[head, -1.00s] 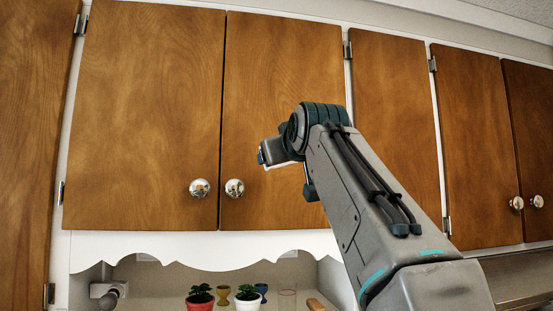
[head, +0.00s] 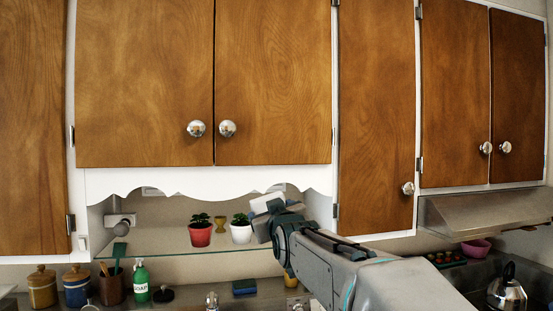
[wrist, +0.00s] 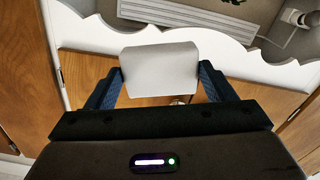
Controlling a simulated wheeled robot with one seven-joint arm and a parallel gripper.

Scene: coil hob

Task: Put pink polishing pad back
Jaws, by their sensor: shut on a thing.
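My gripper (head: 272,212) is raised in front of the shelf opening under the wall cabinets. It is shut on a pale grey-white block (wrist: 160,68), which shows between the two blue fingers (wrist: 161,82) in the wrist view. The block also shows at the arm's end in the head view.
On the glass shelf behind stand a red plant pot (head: 201,236) and a white plant pot (head: 241,234). Below are a green soap bottle (head: 141,282) and a blue sponge (head: 244,287). A pink bowl (head: 476,250) and a kettle (head: 507,290) are at right.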

